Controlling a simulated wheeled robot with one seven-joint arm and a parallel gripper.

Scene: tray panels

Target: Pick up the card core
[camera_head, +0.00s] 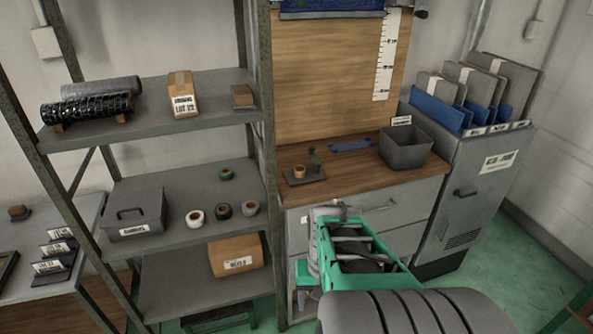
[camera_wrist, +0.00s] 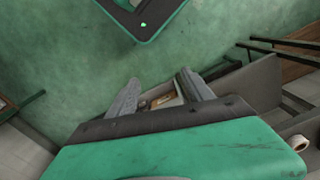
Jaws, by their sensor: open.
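Several small tape-like rolls sit on the middle shelf: one with a green edge (camera_head: 226,173), a white one (camera_head: 195,217), a dark one with an orange-brown middle (camera_head: 223,211) and a grey one (camera_head: 250,208). I cannot tell which of them, if any, is the card core. A brown ring (camera_head: 299,172) also stands on a small holder on the wooden bench. My gripper (camera_wrist: 160,88) is open, with both fingers apart and nothing held between them. A pale roll (camera_wrist: 298,143) shows at the right edge of the wrist view.
A grey lidded box (camera_head: 135,214) stands left of the rolls. A labelled brown carton (camera_head: 238,255) is on the shelf below. Shelf uprights (camera_head: 265,130) stand between the shelves and the bench. A grey bin (camera_head: 405,147) is on the bench. Green floor (camera_head: 520,270) is clear at right.

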